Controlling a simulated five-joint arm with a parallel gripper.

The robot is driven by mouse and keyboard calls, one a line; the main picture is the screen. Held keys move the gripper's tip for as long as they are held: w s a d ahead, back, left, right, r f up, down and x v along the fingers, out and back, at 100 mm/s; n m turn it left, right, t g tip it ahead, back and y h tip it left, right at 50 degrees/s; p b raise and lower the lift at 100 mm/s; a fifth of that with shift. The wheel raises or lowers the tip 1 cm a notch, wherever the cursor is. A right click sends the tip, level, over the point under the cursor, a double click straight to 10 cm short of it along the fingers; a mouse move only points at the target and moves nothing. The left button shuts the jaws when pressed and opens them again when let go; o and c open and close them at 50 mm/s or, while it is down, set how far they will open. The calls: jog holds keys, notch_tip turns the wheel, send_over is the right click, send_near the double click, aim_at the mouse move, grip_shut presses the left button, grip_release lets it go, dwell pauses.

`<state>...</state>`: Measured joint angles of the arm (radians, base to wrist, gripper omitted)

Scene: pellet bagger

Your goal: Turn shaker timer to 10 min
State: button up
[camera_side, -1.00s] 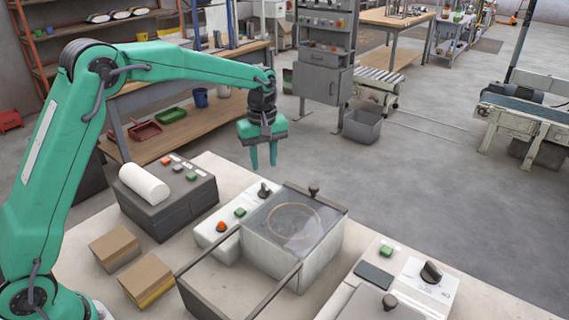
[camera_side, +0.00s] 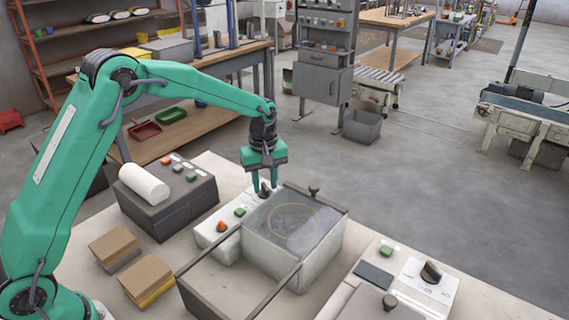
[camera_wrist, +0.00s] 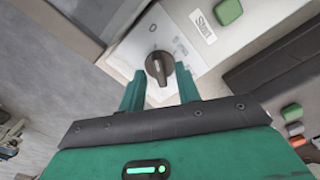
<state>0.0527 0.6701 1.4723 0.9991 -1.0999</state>
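The black timer knob (camera_wrist: 158,68) shows in the wrist view on a white panel (camera_wrist: 195,62) with a "0" and other small marks around it. The marks are too small to read fully. A green button (camera_wrist: 228,12) labelled "Start" is beside it. My gripper (camera_wrist: 159,74) is open, with one finger on each side of the knob and gaps showing. In the side view my gripper (camera_side: 265,186) points down right at the knob, which the fingers partly hide. The shaker box (camera_side: 318,262) with its see-through lid stands just to the right of the panel.
A red button (camera_side: 221,226) and a green button (camera_side: 240,211) sit on the same panel. A dark box with a white roll (camera_side: 144,184) stands at left, with brown bag stacks (camera_side: 146,276) in front. Another panel with a black knob (camera_side: 431,271) is at right.

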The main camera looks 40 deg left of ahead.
jog(key=shift+f, duration=0.35)
jog(key=shift+c, duration=0.4)
grip_shut()
